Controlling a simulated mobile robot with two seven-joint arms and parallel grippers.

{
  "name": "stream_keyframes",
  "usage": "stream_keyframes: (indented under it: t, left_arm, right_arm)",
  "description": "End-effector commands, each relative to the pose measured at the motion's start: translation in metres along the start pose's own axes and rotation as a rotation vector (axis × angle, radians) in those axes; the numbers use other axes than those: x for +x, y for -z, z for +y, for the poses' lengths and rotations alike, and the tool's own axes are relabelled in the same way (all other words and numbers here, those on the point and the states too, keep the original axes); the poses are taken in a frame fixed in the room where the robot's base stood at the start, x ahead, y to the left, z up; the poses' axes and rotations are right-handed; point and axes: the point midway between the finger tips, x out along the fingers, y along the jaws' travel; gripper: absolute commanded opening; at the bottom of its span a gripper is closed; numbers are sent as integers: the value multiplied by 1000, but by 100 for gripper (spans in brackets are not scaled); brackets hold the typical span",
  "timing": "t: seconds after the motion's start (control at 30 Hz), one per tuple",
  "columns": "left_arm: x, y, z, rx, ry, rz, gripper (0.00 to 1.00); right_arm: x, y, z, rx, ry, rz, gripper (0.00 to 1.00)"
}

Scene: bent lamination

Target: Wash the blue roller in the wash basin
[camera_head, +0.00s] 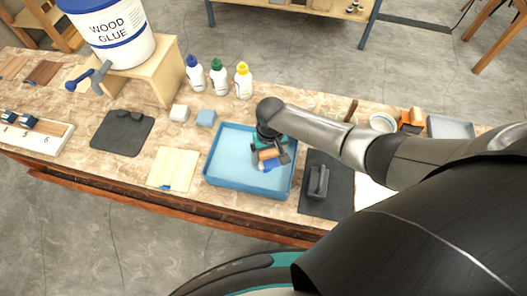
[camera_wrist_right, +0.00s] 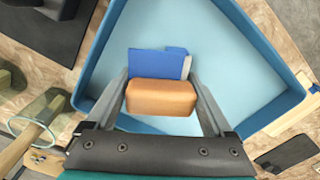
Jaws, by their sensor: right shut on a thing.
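The blue wash basin (camera_head: 218,186) stands at the front middle of the bench, with a pale blue floor in the right wrist view (camera_wrist_right: 235,65). My right gripper (camera_head: 269,155) is over the inside of the basin, pointing down. It is shut on the roller, which shows a tan-orange block between the fingers in the wrist view (camera_wrist_right: 160,97) and a blue part (camera_wrist_right: 158,63) beyond it. The roller's blue part also shows in the head view (camera_head: 268,165). Whether it touches the basin floor I cannot tell. My left gripper is out of view.
A black mat with a dark tool (camera_head: 318,182) lies right of the basin. Glue bottles (camera_head: 219,78) stand behind. A wood glue bucket (camera_head: 113,38) sits on a wooden stand.

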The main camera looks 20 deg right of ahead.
Motion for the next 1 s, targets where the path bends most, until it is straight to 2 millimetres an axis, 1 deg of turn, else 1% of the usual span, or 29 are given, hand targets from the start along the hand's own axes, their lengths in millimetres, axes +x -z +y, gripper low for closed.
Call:
stream_keyframes:
  t: [0.27,0.8,1.0]
  left_arm:
    - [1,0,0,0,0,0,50]
    - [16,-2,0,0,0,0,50]
    - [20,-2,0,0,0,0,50]
  right_arm:
    - [0,2,-2,0,1,1,6]
    - [2,26,-44,0,2,3,6]
    - [1,30,-52,0,1,1,6]
